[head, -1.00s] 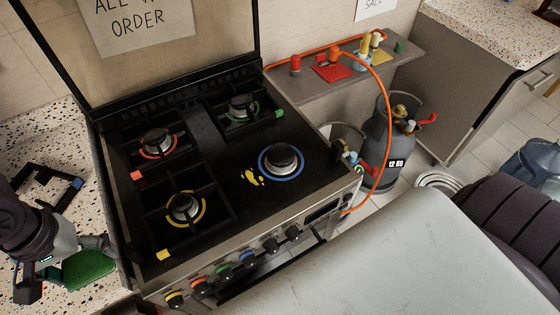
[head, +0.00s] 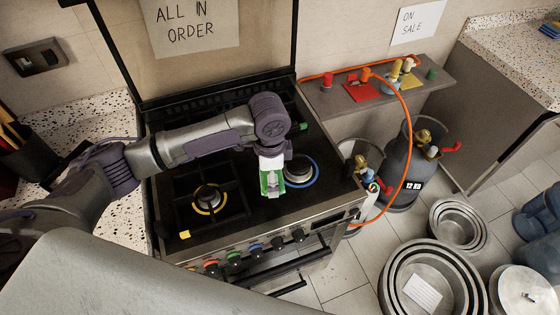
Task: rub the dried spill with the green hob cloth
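My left gripper (head: 271,190) points down over the front right of the black hob (head: 256,212), just left of the blue-ringed burner (head: 299,170). Green cloth (head: 265,184) shows at its fingers, which are closed around it. Cloth and fingertips are at or very near the hob surface; I cannot tell if they touch. The yellow dried spill is hidden behind the gripper and cloth. My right gripper is out of view.
A yellow-ringed burner under a black grate (head: 208,196) is left of the gripper. Knobs (head: 256,249) line the stove front. An orange hose (head: 404,125) runs from the shelf (head: 350,106) near a gas cylinder (head: 408,165). Metal pans (head: 432,285) stand on the floor.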

